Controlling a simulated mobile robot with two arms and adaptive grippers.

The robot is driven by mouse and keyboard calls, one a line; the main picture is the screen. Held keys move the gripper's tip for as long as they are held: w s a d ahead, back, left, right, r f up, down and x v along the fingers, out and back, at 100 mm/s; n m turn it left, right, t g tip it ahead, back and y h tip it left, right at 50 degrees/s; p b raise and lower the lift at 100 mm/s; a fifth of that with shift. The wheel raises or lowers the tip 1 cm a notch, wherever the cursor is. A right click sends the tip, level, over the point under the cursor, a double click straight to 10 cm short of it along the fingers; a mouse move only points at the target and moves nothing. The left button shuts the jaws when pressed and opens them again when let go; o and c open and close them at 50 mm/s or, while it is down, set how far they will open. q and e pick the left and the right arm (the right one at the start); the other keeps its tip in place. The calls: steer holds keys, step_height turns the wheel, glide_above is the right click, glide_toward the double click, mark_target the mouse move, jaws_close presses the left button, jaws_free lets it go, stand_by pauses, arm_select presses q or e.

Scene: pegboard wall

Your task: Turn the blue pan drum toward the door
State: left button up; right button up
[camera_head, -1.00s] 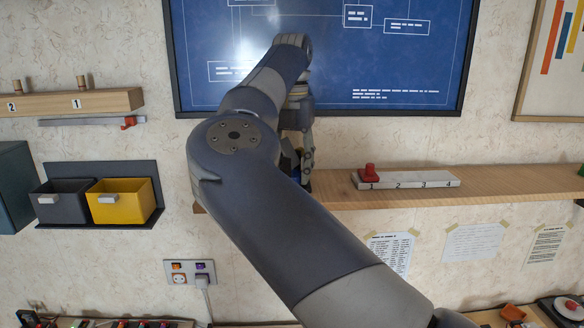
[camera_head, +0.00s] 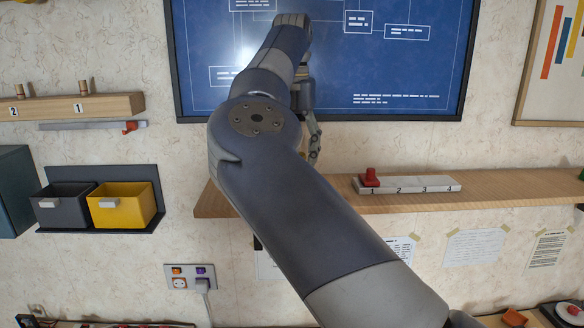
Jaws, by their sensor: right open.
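My right arm reaches up across the middle of the view. Its gripper (camera_head: 314,150) points down in front of the wooden shelf, near the shelf's left part. The gripper is partly hidden behind my arm; its visible finger shows no object held. I cannot make out the blue pan drum; my arm covers that part of the shelf. No door can be made out. My left gripper is not in view.
The wooden shelf (camera_head: 500,187) carries a numbered strip (camera_head: 430,185) with a red knob (camera_head: 369,177). A blue framed board (camera_head: 400,70) hangs above. Grey (camera_head: 60,208) and yellow (camera_head: 125,208) bins are on the left wall, above a socket plate (camera_head: 180,283).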

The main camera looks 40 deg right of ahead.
steer(key=shift+r, duration=1.65)
